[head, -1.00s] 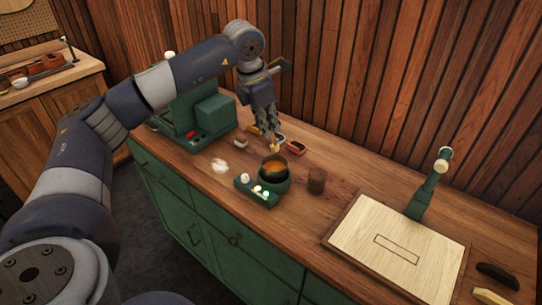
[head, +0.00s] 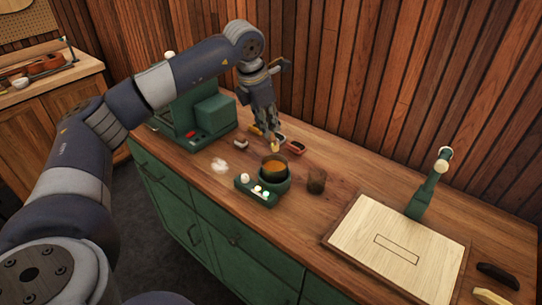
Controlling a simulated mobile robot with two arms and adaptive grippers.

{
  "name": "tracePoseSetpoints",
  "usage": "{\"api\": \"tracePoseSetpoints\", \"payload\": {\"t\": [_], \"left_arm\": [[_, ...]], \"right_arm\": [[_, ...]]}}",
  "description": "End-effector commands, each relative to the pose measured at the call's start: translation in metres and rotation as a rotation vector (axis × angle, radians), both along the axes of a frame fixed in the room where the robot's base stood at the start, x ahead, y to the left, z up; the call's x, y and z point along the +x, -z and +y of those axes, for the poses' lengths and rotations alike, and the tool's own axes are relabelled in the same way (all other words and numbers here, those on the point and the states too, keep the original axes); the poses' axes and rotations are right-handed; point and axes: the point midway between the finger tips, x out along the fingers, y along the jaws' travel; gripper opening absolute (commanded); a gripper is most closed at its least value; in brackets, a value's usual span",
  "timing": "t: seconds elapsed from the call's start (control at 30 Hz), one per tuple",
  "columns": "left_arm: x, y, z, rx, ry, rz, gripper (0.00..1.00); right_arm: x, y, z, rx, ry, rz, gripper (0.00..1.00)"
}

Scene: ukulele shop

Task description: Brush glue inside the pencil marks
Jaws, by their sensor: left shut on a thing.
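A pale wooden board (head: 372,222) with a pencilled rectangle (head: 397,253) lies flat at the right of the counter. The rectangle looks bare inside. A green glue pot (head: 274,171) with amber glue stands in the middle, on a unit with knobs. My left gripper (head: 267,130) points down just behind the pot and is shut on a slim brush. The brush's pale yellow tip (head: 275,146) shows just above the pot's far rim; most of the handle is hidden by the fingers. My right gripper is not in view.
A small brown cup (head: 317,180) stands right of the pot. Small blocks (head: 241,143) and a dark tray (head: 296,147) lie near the gripper. A green clamp post (head: 428,190) rises behind the board. The counter between cup and board is clear.

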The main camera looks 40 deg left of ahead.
Motion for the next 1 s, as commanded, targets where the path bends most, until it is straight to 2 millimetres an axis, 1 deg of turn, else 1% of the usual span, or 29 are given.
{"api": "tracePoseSetpoints", "payload": {"t": [0.27,0.67,1.0], "left_arm": [[0.0,-0.003,0.0,0.0,0.0,-0.001,0.0],[0.0,-0.04,0.0,0.0,0.0,-0.001,0.0],[0.0,-0.04,0.0,0.0,0.0,0.0,0.0]], "right_arm": [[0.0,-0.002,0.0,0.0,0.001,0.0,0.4],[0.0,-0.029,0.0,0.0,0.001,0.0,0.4],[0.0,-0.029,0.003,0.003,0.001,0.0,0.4]]}}
